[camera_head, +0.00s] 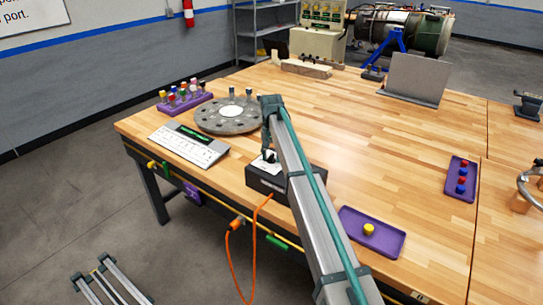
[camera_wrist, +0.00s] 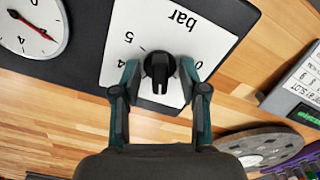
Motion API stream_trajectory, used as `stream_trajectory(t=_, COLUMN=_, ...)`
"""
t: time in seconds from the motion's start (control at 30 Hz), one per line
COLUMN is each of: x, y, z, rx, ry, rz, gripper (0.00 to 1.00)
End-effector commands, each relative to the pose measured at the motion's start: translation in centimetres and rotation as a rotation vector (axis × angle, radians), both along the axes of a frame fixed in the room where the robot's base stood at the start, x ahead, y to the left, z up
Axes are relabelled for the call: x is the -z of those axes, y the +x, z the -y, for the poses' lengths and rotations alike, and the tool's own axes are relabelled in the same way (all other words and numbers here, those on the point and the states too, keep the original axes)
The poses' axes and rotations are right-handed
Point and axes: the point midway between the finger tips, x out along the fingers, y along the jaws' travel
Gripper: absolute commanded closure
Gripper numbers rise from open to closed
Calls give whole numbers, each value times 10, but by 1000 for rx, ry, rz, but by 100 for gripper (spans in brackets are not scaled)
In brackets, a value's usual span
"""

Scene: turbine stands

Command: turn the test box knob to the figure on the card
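The test box (camera_head: 268,180) is a dark box with a white top plate near the table's front edge. In the wrist view its white dial plate (camera_wrist: 200,32) shows "bar" and the figures 0, 4 and 5, upside down. The black knob (camera_wrist: 158,68) sits on this plate. My gripper (camera_wrist: 159,74) is open, with one fingertip on each side of the knob and a small gap visible at both. Which figure the knob points to is not clear. A round gauge (camera_wrist: 28,22) with a red needle lies beside the plate. I cannot make out the card.
A keyboard-like unit (camera_head: 190,146) and a round grey disc (camera_head: 229,116) stand left of the box. Purple trays (camera_head: 372,244) (camera_head: 453,190) hold small coloured parts. The table's middle right is clear.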

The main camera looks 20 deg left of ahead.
Motion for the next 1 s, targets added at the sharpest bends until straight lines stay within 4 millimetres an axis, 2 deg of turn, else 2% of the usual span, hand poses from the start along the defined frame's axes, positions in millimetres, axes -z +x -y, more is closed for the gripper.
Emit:
stream_trajectory(t=0.17, x=0, y=0, z=0, rx=-1, ry=0, rz=0, gripper=54)
stream_trajectory(t=0.23, x=0, y=0, z=0, rx=-1, ry=0, rz=0, gripper=46)
stream_trajectory(t=0.57, x=-1, y=0, z=0, rx=-1, ry=0, rz=-1, gripper=46)
stream_trajectory(t=1.0, x=-28, y=0, z=0, rx=-1, ry=0, rz=-1, gripper=46)
